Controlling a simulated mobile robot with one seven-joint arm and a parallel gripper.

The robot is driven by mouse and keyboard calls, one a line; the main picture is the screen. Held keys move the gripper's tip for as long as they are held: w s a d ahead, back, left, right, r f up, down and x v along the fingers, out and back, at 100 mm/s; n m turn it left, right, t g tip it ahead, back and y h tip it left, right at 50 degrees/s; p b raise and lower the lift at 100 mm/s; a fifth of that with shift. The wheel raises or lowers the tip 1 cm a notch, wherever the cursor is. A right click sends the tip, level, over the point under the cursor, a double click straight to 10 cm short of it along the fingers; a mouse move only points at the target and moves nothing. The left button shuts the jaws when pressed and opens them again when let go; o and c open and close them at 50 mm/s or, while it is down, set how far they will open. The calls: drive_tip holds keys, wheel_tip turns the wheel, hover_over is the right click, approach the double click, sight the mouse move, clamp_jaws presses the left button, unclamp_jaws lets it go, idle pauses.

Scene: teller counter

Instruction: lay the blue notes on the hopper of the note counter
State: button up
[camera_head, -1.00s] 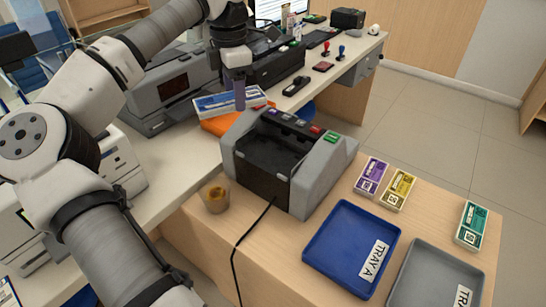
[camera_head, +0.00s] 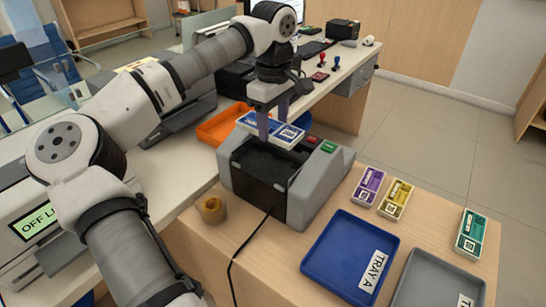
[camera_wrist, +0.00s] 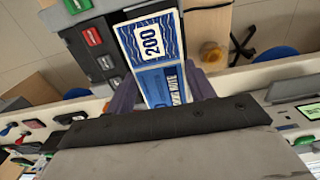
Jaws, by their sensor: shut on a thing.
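My gripper (camera_head: 273,128) is shut on the bundle of blue notes (camera_head: 290,134), which has a white band. It holds the notes above the back edge of the note counter (camera_head: 308,194), a grey machine with a dark hopper (camera_head: 262,163) on top. In the wrist view the blue notes (camera_wrist: 158,60) show a "200" mark and stick out between the fingers (camera_wrist: 161,97), over part of the counter (camera_wrist: 90,55). Whether the notes touch the counter cannot be told.
An orange tray (camera_head: 220,125) lies behind the counter. Purple notes (camera_head: 368,186), yellow notes (camera_head: 396,198) and green notes (camera_head: 470,234) lie to the right. A blue tray (camera_head: 340,250) and a grey tray (camera_head: 425,285) are in front. A small cup (camera_head: 211,208) stands at left.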

sight(273, 168)
wheel_tip(273, 168, down, 10)
drive_tip(key=shift+f+p, duration=0.2)
drive_tip(key=shift+p, duration=0.35)
drive_tip(key=shift+f, duration=0.2)
drive_tip(key=o, duration=0.9)
drive_tip(key=shift+o, duration=0.3)
drive_tip(key=shift+r, duration=0.1)
drive_tip(key=shift+r, duration=0.1)
